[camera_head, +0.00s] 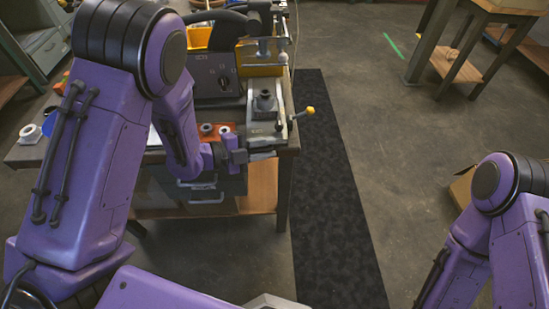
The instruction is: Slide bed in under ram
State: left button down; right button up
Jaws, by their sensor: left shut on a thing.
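The press stands at the right end of the workbench. Its ram (263,48) hangs at the back, above a grey rail. The bed (261,129) is a grey block at the near end of this rail, close to the bench's front edge. A small dark round part (265,101) stands on it, nearer to me than the ram. My left gripper (258,150) is shut at the bed's near side, on what looks like its front edge or handle; the exact grip is too small to tell. My right arm shows at the right, but its gripper is out of view.
A yellow-knobbed lever (309,110) sticks out right of the bed. A dark control box (214,75) stands left of the rail. An orange tray (208,133) with small round parts lies left of my left gripper. A dark floor mat (330,190) runs beside the bench.

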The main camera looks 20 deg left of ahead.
pick_arm(q)
jog(key=shift+w+a+f, duration=0.1)
jog(key=shift+w+f, duration=0.1)
jog(key=shift+w, duration=0.05)
jog(key=c, duration=1.1)
grip_release()
jog(key=shift+s, duration=0.1)
jog(key=shift+c, duration=0.2)
jog(key=shift+a, duration=0.1)
jog(key=b+v, duration=0.1)
jog(key=v, duration=0.9)
jog(key=shift+a+b, duration=0.15)
jog(key=shift+b, duration=0.25)
